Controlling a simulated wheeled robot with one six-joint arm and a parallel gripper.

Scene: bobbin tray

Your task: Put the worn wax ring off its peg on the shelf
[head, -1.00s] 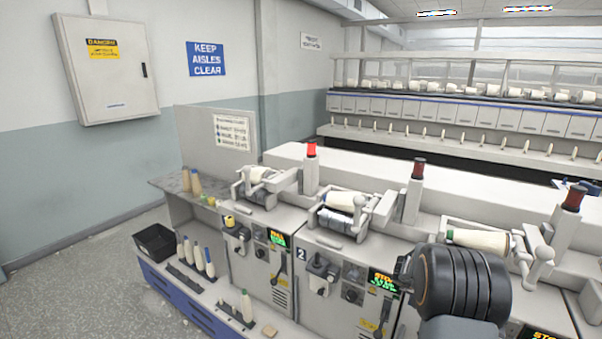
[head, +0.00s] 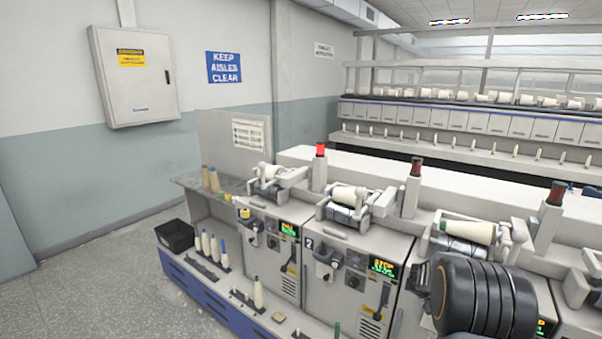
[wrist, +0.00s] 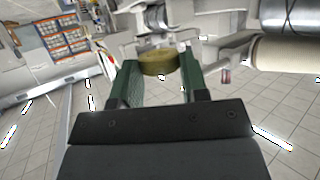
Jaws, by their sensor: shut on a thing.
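In the wrist view a dull yellow wax ring (wrist: 158,62) sits between the two green fingers of my gripper (wrist: 160,75). The fingers are shut on its sides. Pale machine parts lie just beyond the ring, and I cannot tell whether it touches a peg. In the head view my black arm (head: 484,298) hides the gripper and the ring. A grey shelf (head: 188,182) is at the machine's left end, with two tan cones and small yellow-green pieces on it. A yellow ring-like piece (head: 244,213) shows on the leftmost winding unit.
A black bin (head: 174,236) and several standing bobbins (head: 214,249) are on the low blue-fronted ledge. Winding units with lamps and levers (head: 350,200) stick up along the machine. Open floor (head: 95,290) lies at the left.

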